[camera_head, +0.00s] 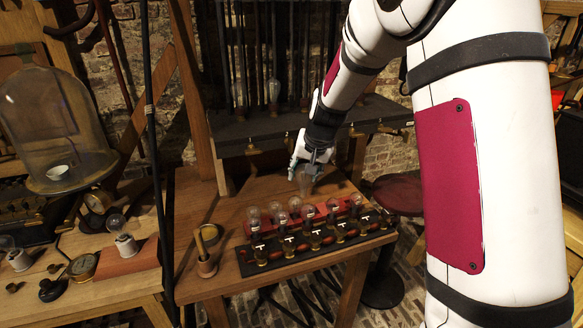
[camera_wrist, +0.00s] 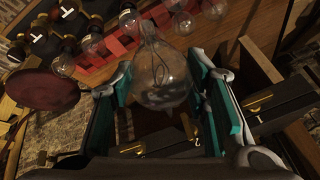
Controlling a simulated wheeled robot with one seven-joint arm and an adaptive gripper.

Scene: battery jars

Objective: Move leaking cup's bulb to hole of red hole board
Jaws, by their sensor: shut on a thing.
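My gripper (camera_head: 308,160) is above the back of the wooden table, with teal fingers closed on the sides of a clear glass bulb (camera_head: 305,184). In the wrist view, this bulb (camera_wrist: 160,75) sits between the fingers of my gripper (camera_wrist: 162,88). The bulb hangs just behind the red hole board (camera_head: 343,208), which carries several bulbs in a row. The red board also shows in the wrist view (camera_wrist: 120,42), beyond the held bulb. I cannot tell which cup is the leaking one.
A black board (camera_head: 246,268) with several labelled cups lies in front of the red board. A glass bell jar (camera_head: 50,115) stands on the left bench. A red stool (camera_head: 400,192) is right of the table.

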